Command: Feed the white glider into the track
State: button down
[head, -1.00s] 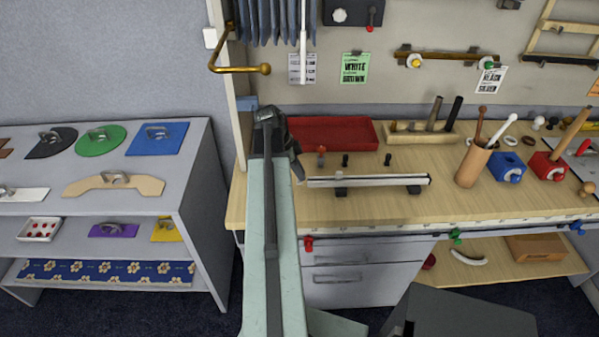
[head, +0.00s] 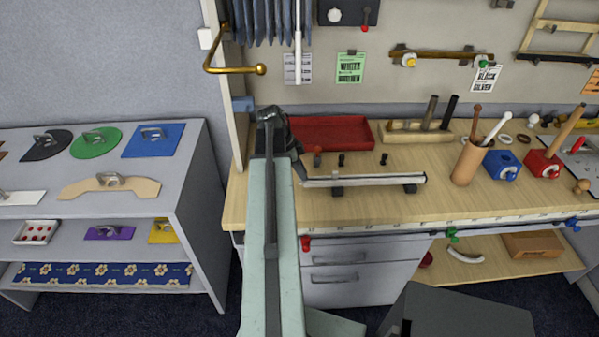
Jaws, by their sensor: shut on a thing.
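The track (head: 375,180) is a long pale rail on dark feet, lying left to right near the front of the wooden workbench. My gripper (head: 303,179) points down at the track's left end, seen from behind and very small. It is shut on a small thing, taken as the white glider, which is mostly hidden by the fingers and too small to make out. I cannot tell whether it touches the track or is inside it.
Small dark knobs (head: 341,159) stand behind the track, with a red tray (head: 330,133) farther back. A tan cup (head: 470,163) with sticks and blue (head: 502,165) and red (head: 543,164) blocks stand to the right. Bare bench lies in front of the track.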

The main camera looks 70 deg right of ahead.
jog(key=shift+s+d, duration=0.45)
jog(key=shift+s, duration=0.75)
jog(key=shift+s+d, duration=0.5)
jog(key=shift+s, duration=0.65)
jog(key=shift+s+d, duration=0.45)
jog(key=shift+s, duration=0.75)
jog(key=c, duration=1.3)
grip_release()
jog(key=shift+c, duration=0.2)
jog(key=p+v, duration=0.7)
jog(key=v, duration=0.1)
jog(key=shift+w+f, duration=0.1)
jog(key=shift+w, duration=0.05)
